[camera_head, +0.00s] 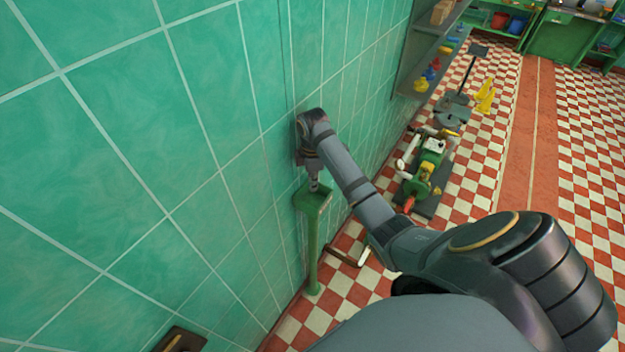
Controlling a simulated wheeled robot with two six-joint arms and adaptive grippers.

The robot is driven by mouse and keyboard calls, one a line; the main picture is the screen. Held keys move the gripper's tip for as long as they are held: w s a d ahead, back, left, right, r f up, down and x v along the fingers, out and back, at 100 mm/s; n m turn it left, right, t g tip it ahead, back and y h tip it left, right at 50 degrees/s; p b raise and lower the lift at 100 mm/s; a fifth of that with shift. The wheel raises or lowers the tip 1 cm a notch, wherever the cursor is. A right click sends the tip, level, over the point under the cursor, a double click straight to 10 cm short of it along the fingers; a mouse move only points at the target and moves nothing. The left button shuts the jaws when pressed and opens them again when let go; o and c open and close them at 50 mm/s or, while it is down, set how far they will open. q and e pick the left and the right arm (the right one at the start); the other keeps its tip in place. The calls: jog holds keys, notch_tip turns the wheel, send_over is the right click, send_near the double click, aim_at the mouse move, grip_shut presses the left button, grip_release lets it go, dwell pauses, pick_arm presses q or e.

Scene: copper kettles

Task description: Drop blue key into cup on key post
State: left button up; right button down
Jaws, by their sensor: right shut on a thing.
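A green post (312,245) stands upright on the checkered floor close to the tiled wall. Its top is a wider green cup-like head (312,199). My right arm reaches across to it, and my right gripper (314,186) points down right over the head, shut. The fingertips are small here, and I cannot tell whether they are inside the head or just above it. The blue key cannot be made out; it is hidden or too small at the fingertips. My left gripper is not in view.
The green tiled wall (190,150) is very close to my right wrist. A green machine (428,160) stands on a dark base on the floor beyond my arm. Yellow objects (485,97) stand farther back. A red strip of floor (530,150) is clear.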

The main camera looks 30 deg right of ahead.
jog(key=shift+f, duration=0.25)
dwell(0.5)
jog(key=shift+f, duration=1.25)
dwell(0.5)
jog(key=c, duration=1.3)
grip_release()
jog(key=shift+c, duration=0.2)
